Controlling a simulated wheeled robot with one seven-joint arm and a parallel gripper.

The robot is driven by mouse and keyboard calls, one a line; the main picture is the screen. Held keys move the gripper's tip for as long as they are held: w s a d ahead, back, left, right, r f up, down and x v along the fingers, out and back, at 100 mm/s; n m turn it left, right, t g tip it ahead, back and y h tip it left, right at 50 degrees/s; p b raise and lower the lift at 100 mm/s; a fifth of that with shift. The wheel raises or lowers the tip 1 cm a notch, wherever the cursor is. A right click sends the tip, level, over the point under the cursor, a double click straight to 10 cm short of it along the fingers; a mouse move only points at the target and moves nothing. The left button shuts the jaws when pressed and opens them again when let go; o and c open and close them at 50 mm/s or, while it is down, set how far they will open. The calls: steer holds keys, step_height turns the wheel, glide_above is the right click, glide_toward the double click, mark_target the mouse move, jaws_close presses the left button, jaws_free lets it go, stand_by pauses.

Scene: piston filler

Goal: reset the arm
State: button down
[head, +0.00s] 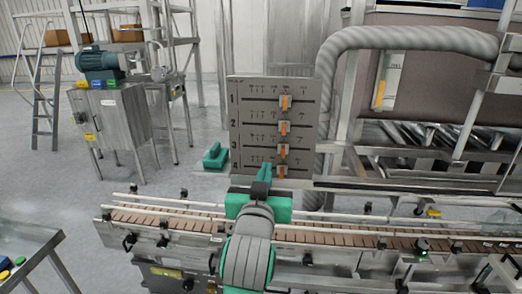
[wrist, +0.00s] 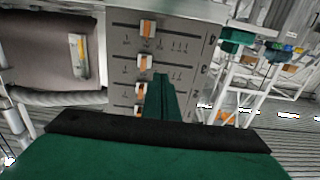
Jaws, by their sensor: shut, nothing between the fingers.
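My gripper (head: 262,174) is green and shows in the lower middle of the head view, in front of the lower edge of a grey panel. Its fingers are together and hold nothing. In the wrist view the shut fingers (wrist: 163,95) point at the panel. The panel (head: 241,110) has numbered rows 1 to 4, each with an orange and white slider (head: 285,102). The sliders also show in the wrist view (wrist: 147,29). My gripper covers part of the bottom row. I cannot tell whether the fingertips touch the panel.
A conveyor (head: 160,219) with rails runs across below the panel, under my arm. A thick grey hose (head: 400,38) curves at the right. A metal cabinet (head: 118,125) stands at the left, with open floor around it.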

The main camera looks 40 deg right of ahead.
stand_by(0.5)
steer(key=w+a+f+n+t+y, duration=0.1)
steer(key=w+a+f+n+y, duration=0.1)
steer(key=a+f, duration=0.5)
steer(key=w+a+f+n+t+y, duration=0.1)
steer(key=a+f+n+t, duration=0.15)
steer(key=f, duration=0.75)
steer(key=s+a+f+n+y, duration=0.2)
steer(key=s+a+f, duration=0.1)
steer(key=a+f, duration=0.35)
steer(key=s+a+f+n+y, duration=0.2)
steer(key=a+f, duration=0.4)
steer(key=f, duration=0.2)
steer(key=s+a+f+n+y, duration=0.2)
steer(key=s+a+f+y, duration=0.2)
steer(key=s+a+f, duration=0.6)
steer(key=s+a+y, duration=0.1)
steer(key=s+a, duration=0.1)
steer(key=s, duration=0.3)
steer(key=s+a+y, duration=0.1)
steer(key=s+a, duration=0.2)
steer(key=s, duration=0.3)
steer(key=s+a+r, duration=0.1)
steer(key=s+a, duration=0.1)
steer(key=s, duration=0.4)
steer(key=shift+s+a+y, duration=0.2)
steer(key=shift+a+y, duration=0.15)
steer(key=shift+y, duration=0.05)
steer(key=shift+r+m, duration=0.1)
steer(key=shift+m, duration=0.15)
